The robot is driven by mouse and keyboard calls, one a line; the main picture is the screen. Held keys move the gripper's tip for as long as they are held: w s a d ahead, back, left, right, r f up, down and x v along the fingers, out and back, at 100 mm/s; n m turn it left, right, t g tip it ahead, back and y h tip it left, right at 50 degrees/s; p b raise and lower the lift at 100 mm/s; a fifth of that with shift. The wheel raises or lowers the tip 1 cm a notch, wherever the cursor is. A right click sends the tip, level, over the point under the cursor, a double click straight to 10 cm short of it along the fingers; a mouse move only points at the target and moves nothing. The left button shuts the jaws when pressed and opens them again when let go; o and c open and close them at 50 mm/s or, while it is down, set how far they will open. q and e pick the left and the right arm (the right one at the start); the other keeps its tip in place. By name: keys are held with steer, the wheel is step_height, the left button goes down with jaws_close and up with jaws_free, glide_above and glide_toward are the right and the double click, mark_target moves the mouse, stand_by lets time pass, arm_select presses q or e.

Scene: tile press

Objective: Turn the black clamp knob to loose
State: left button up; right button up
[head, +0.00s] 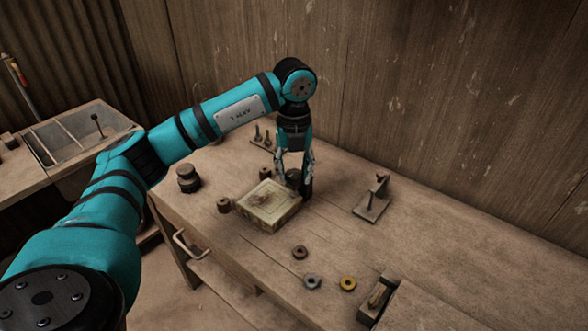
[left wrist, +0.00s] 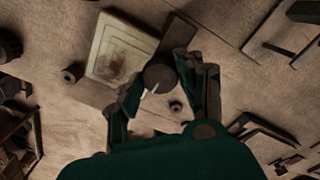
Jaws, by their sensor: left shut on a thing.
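The black clamp knob (left wrist: 158,76) is round and dark, with a pale mark on its side, in the left wrist view. In the head view the knob (head: 293,177) sits at the right back corner of a pale square tile block (head: 268,207). My left gripper (head: 294,181) points down over it and is shut on it, one finger on each side. The fingers also show around the knob in the left wrist view (left wrist: 160,82). They partly hide the knob in the head view. My right gripper is not in view.
A metal stand (head: 371,208) is to the right of the block. A dark stacked weight (head: 188,179) stands left, and a pegged board (head: 264,139) behind. The wooden wall closes off the back.

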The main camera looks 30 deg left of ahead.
mark_target(294, 172)
arm_select(q)
steer(key=shift+w+r, duration=0.1)
steer(key=shift+r, duration=0.05)
stand_by(0.3)
steer(key=o, duration=0.9)
steer(key=shift+o, duration=1.3)
step_height(294, 172, up, 12)
